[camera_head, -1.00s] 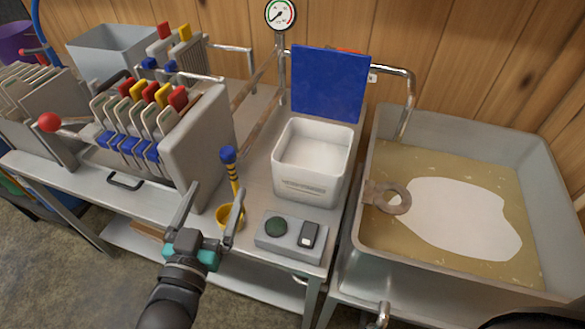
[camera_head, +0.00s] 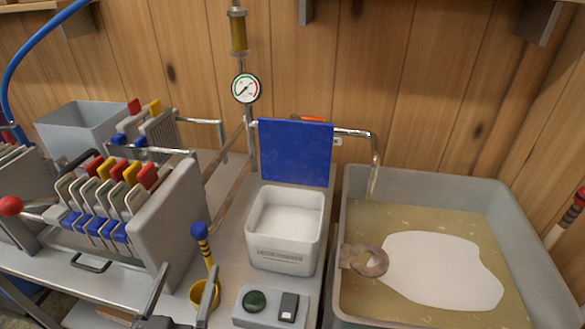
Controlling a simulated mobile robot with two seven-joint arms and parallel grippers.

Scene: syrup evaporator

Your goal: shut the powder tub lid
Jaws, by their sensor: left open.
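The powder tub (camera_head: 284,262) is a white square tub on the metal bench, filled with white powder (camera_head: 288,219). Its blue lid (camera_head: 295,154) stands upright at the tub's back edge, so the tub is open. My left gripper (camera_head: 180,290) is at the bottom edge of the head view, in front of and to the left of the tub. Its two fingers are spread apart with nothing between them, and it is clear of the tub and lid. My right gripper is not in view.
A yellow scoop (camera_head: 204,290) with a blue-topped handle stands left of the tub. A switch box (camera_head: 271,306) sits in front. The filter press (camera_head: 165,232) is at left, the syrup pan (camera_head: 430,311) at right. A pipe (camera_head: 375,160) and gauge (camera_head: 245,88) are behind.

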